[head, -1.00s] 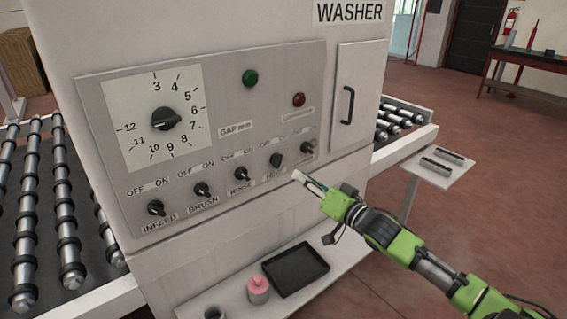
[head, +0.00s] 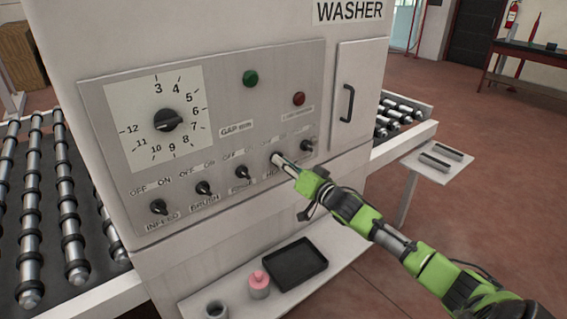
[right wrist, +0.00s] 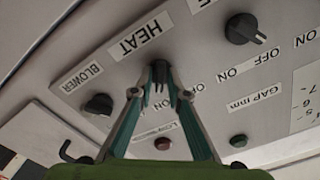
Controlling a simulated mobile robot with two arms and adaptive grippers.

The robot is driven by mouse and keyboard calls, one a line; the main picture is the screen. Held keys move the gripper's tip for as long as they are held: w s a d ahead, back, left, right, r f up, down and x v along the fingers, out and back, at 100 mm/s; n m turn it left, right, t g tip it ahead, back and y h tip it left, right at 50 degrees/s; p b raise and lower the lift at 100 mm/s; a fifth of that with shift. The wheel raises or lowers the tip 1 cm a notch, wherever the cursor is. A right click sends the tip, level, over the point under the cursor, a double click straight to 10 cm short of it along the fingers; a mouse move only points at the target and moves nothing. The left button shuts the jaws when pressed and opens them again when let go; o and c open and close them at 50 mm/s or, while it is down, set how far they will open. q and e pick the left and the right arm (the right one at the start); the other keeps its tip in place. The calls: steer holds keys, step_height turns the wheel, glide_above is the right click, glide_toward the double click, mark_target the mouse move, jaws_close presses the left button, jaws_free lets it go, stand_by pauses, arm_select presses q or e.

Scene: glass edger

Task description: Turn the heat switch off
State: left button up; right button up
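The heat switch is a dark rotary knob (right wrist: 158,70) beside the HEAT label (right wrist: 138,40) on the washer's grey panel. My right gripper (right wrist: 161,93) is open, with its two thin fingertips spread to either side of the knob in the right wrist view. I cannot tell whether the fingers touch it. In the head view the right gripper (head: 281,161) is at the heat switch and largely hides it. The knob's pointer direction is hard to make out. My left gripper is out of view.
The blower knob (head: 306,146) and the rinse knob (head: 242,173) flank the heat switch closely. A green button (head: 250,79) and a red button (head: 299,99) sit above. A shelf below holds a black tray (head: 296,265) and a pink-topped jar (head: 259,284).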

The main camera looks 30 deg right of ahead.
jaws_close()
steer(key=shift+n, duration=0.3)
steer(key=shift+n+b, duration=0.6)
steer(key=shift+n, duration=5.9)
